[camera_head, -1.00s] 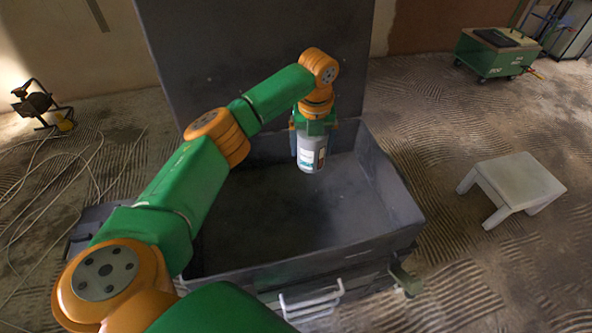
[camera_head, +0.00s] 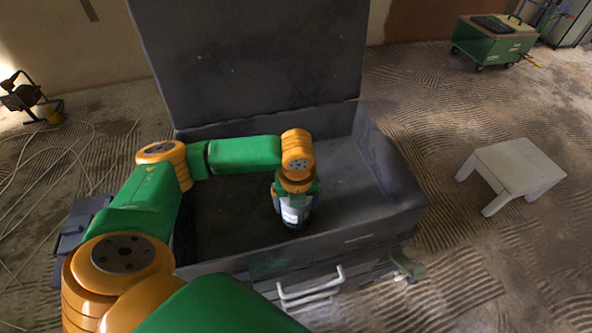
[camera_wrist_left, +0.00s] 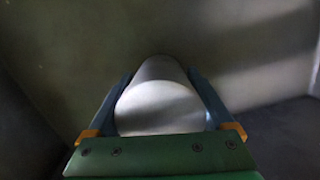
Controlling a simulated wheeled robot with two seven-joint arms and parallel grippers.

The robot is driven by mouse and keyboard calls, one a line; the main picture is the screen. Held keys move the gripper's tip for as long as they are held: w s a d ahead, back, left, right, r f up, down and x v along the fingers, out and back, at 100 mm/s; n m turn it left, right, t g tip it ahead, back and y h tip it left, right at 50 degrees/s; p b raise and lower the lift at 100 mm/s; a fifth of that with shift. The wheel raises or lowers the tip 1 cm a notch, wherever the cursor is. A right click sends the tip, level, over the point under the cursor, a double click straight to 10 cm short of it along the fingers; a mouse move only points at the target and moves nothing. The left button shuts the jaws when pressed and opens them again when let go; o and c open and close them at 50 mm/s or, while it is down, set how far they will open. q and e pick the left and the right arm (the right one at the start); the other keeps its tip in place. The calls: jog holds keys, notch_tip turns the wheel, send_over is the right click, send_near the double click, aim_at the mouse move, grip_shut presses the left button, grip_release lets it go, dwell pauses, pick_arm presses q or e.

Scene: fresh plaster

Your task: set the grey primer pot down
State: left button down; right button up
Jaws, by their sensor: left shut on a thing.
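The grey primer pot (camera_head: 294,211), with a white label, is upright in my left gripper (camera_head: 296,204), inside the open dark grey chest (camera_head: 395,185). In the left wrist view, the pot's pale round top (camera_wrist_left: 158,106) sits between the two fingers of my left gripper (camera_wrist_left: 160,112), which are shut on it from both sides. The pot is low in the chest, over its floor. I cannot tell whether its base touches the floor. My right gripper is not in view.
The chest's raised lid (camera_head: 250,60) stands behind the pot, and its walls surround it. The chest floor around the pot looks clear. A white stool (camera_head: 512,168) stands at right, a green cart (camera_head: 492,42) at the back right. Cables (camera_head: 50,160) lie at left.

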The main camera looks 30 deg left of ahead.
pick_arm(q)
grip_release()
jog(key=r+p, duration=0.1)
jog(key=r, duration=0.1)
jog(key=r+p, duration=0.1)
jog(key=r, duration=0.2)
jog(key=shift+s+d+r, duration=0.15)
jog(key=shift+d+r, duration=0.05)
jog(key=r, duration=0.2)
jog(key=r+p, duration=0.1)
jog(key=r, duration=0.1)
jog(key=r+p, duration=0.1)
jog(key=shift+s+d+r, duration=0.25)
jog(key=shift+s+r, duration=0.05)
jog(key=shift+r, duration=0.1)
jog(key=shift+s+r, duration=0.1)
jog(key=shift+r, duration=0.4)
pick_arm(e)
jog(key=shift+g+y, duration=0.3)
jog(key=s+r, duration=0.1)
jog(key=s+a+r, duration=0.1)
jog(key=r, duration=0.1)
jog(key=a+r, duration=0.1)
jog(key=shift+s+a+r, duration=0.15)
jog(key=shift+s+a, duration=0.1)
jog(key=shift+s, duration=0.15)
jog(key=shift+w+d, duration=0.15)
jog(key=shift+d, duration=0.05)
